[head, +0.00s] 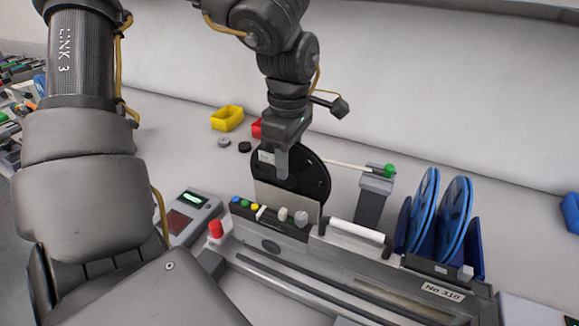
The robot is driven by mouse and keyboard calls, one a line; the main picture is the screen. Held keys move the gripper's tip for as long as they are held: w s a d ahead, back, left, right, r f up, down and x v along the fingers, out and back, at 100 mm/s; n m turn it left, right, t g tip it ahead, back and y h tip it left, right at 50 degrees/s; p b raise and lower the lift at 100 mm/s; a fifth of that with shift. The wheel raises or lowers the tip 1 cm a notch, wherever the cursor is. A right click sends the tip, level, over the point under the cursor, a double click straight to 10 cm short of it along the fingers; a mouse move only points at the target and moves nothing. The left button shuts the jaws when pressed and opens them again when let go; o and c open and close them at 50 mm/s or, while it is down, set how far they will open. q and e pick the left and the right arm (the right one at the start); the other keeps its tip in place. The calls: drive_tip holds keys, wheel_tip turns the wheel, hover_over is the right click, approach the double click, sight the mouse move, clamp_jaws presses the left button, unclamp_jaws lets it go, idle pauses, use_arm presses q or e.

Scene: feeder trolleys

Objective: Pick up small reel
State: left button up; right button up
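A black reel (316,178) stands upright behind a beige plate on the feeder trolley in the middle of the head view. My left gripper (283,165) reaches down from above at the reel's upper part, with one finger showing in front of the reel's face. The other finger is hidden, so I cannot tell whether the gripper is shut on the reel. Two larger blue reels (424,215) (455,219) stand upright in a dark blue holder at the right. My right gripper is not in view.
The trolley (440,291) carries colored knobs, a white handle (354,231) and a grey post (372,200) with a green tip. A device with a lit screen (193,200) sits to the left. Yellow (228,119) and red bins stand behind, near the wall.

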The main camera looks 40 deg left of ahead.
use_arm(q)
clamp_jaws()
drive_tip(key=shift+r, duration=0.1)
